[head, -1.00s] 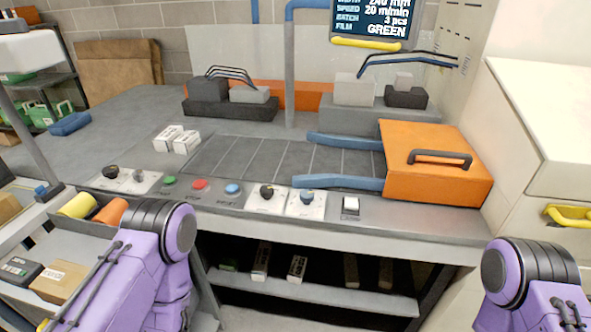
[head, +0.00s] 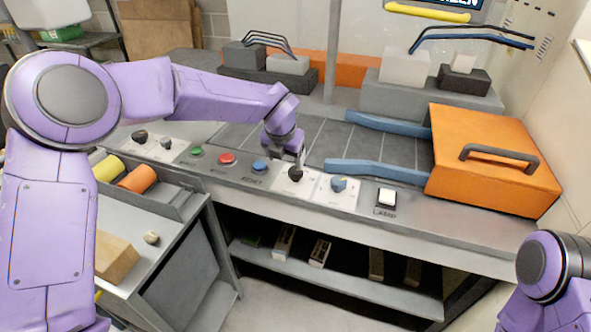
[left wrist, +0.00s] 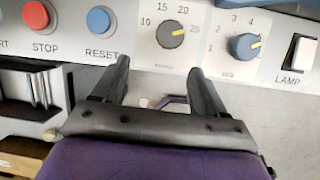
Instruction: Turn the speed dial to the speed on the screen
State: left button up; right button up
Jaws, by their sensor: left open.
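The speed dial (head: 295,173) is a black knob on a white plate on the console front. In the left wrist view the dial (left wrist: 171,34) has a scale of 10, 15, 20 and 25, and its yellow mark points right and slightly up, near 25. My left gripper (head: 290,156) is over the console by the dial. In the left wrist view the left gripper (left wrist: 159,70) is open and empty, its fingertips apart and short of the dial, which lies between their lines. The screen (head: 470,8) is mostly cut off at the top. My right gripper is out of view.
A blue dial (left wrist: 244,46) and a lamp switch (left wrist: 300,54) are right of the speed dial. A blue reset button (left wrist: 101,21) and a red stop button (left wrist: 38,15) are left. An orange box (head: 490,165) with a handle stands at the right.

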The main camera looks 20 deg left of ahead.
aim_at(295, 170)
pick_arm(q)
jog(key=shift+n+h, duration=0.3)
jog(key=shift+h, duration=0.1)
jog(key=w+f, duration=0.1)
jog(key=f, duration=0.1)
jog(key=w+f+p, duration=0.1)
jog(key=w+f, duration=0.1)
jog(key=w+d+f+p, duration=0.1)
jog(key=f, duration=0.1)
jog(key=shift+w+f, duration=0.25)
jog(key=shift+f, duration=0.1)
jog(key=shift+w+f+p, duration=0.15)
jog(key=shift+f+p, duration=0.15)
jog(key=shift+f, duration=0.25)
jog(key=c, duration=1)
